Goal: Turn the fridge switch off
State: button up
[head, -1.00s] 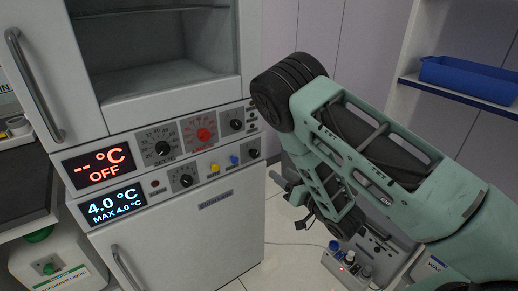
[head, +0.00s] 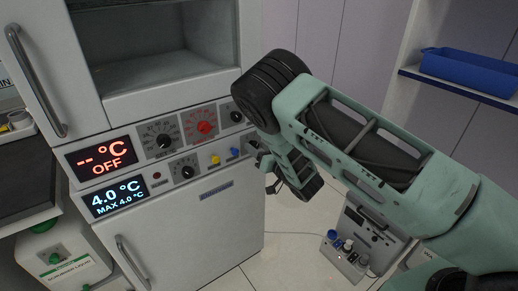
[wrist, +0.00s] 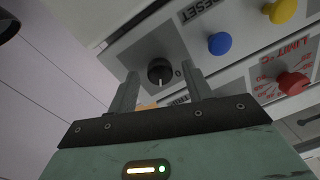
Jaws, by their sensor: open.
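The cabinet's control panel (head: 220,175) shows in the head view, with a lower display (head: 117,197) reading 4.0 °C, MAX 4.0 °C. In the wrist view a black rotary knob (wrist: 160,70) with a pale pointer line sits beside a "0" mark, to the left of a blue button (wrist: 220,43). My gripper (wrist: 158,85) is open. Its two fingers appear on either side of the knob in that view; whether they touch it I cannot tell. In the head view my gripper (head: 260,160) is at the panel's right end and hides that knob.
An upper display (head: 101,158) reads OFF. A red knob (head: 205,127), other black knobs and a yellow button (head: 215,159) are close by on the panel. A small device (head: 350,255) stands on the floor at right. A blue bin (head: 468,72) sits on a shelf.

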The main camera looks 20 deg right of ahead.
jog(key=c, duration=1)
jog(key=shift+o, duration=0.2)
jog(key=shift+n, duration=0.3)
jog(key=n+b, duration=0.1)
jog(key=n, duration=0.4)
jog(key=shift+n, duration=0.3)
jog(key=n+b, duration=0.2)
jog(key=n, duration=0.3)
jog(key=shift+a+h, duration=0.15)
jog(key=shift+h, duration=0.15)
jog(key=shift+s+n, duration=0.1)
jog(key=shift+n, duration=0.3)
jog(key=o, duration=1)
jog(key=shift+c, duration=0.2)
